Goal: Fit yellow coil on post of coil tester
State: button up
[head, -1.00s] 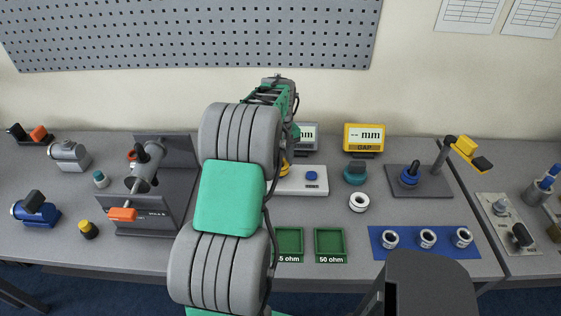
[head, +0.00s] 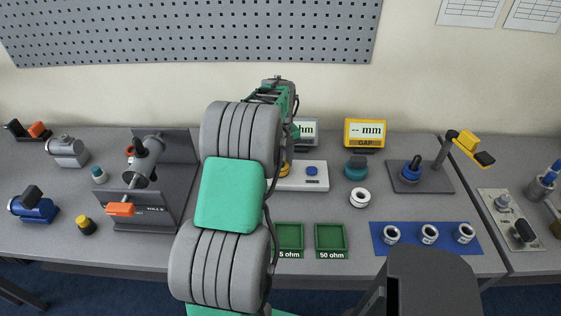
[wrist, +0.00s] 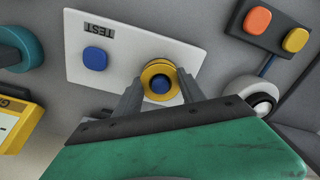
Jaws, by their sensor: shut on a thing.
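The yellow coil (wrist: 147,76) is between the two fingers of my gripper (wrist: 160,86) in the wrist view. My gripper is shut on it. The blue post (wrist: 160,85) shows in the coil's hole, so the coil looks to be around the post; how far down it sits I cannot tell. The coil tester (wrist: 112,32) is a white plate with a blue button (wrist: 95,59) beside a TEST label. In the head view, the tester (head: 318,184) shows to the right of my arm. A yellow bit of the coil (head: 285,169) shows there, and my arm hides most of the gripper.
An ohm display (head: 306,131) stands behind the tester. Green trays (head: 331,251) lie in front. A teal knob (head: 356,167) and a white ring (head: 360,197) are to the right. A dark stand with an orange handle (head: 120,209) is to the left.

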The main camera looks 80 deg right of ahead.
dwell(0.4)
jog(key=o, duration=1.5)
jog(key=shift+f, duration=0.1)
jog(key=shift+o, duration=0.2)
notch_tip(320, 180, up, 8)
jog(key=shift+f+b, duration=0.1)
jog(key=shift+b, duration=0.45)
